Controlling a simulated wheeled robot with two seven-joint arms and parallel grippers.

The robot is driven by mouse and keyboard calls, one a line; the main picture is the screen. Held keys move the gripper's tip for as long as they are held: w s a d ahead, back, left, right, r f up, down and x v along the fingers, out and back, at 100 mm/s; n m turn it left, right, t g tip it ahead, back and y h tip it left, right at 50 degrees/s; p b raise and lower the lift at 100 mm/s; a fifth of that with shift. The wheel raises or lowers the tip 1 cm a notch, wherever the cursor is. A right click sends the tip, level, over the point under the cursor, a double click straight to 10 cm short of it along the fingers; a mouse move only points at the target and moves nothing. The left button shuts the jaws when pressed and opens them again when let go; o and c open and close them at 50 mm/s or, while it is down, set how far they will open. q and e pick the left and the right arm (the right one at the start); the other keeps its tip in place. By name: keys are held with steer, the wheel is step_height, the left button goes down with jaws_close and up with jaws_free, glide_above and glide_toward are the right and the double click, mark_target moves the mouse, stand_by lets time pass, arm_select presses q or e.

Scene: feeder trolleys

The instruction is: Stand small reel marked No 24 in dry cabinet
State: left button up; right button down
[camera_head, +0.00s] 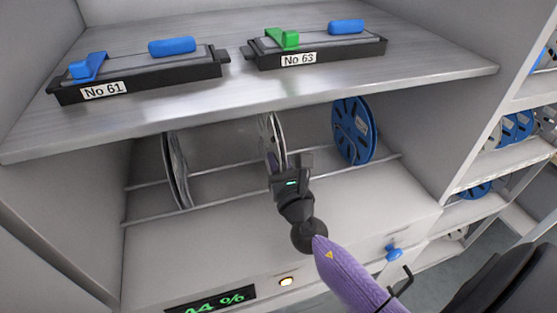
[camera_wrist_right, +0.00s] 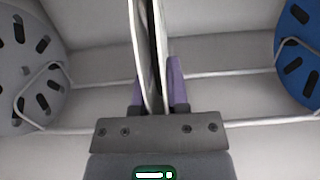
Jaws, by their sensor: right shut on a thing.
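The dry cabinet (camera_head: 215,262) has a lower bay with wire rails, and a display reading 44 % on its front. My right gripper (camera_head: 276,160) reaches into this bay. It is shut on a thin pale reel (camera_head: 265,130), held upright and edge-on between the purple fingers. In the right wrist view the held reel (camera_wrist_right: 148,50) stands between the fingertips (camera_wrist_right: 158,90), over the rails. Its label cannot be read, so I cannot tell whether it is No 24. Whether it touches the rails is unclear. My left gripper is not in view.
A grey reel (camera_head: 176,170) stands left on the rails and a blue reel (camera_head: 353,131) stands right, with gaps either side of the held reel. The shelf (camera_head: 245,85) above carries feeders No 61 (camera_head: 140,78) and No 63 (camera_head: 315,50). Racks with reels (camera_head: 515,128) stand at right.

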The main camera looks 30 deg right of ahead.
steer(key=shift+f, duration=0.15)
steer(key=c, duration=0.5)
jaws_free()
steer(key=shift+c, duration=0.2)
steer(key=b+v, duration=0.1)
steer(key=v, duration=0.6)
steer(key=shift+s+f, duration=0.1)
steer(key=shift+s, duration=0.1)
steer(key=shift+s+a, duration=0.15)
steer(key=shift+s, duration=0.15)
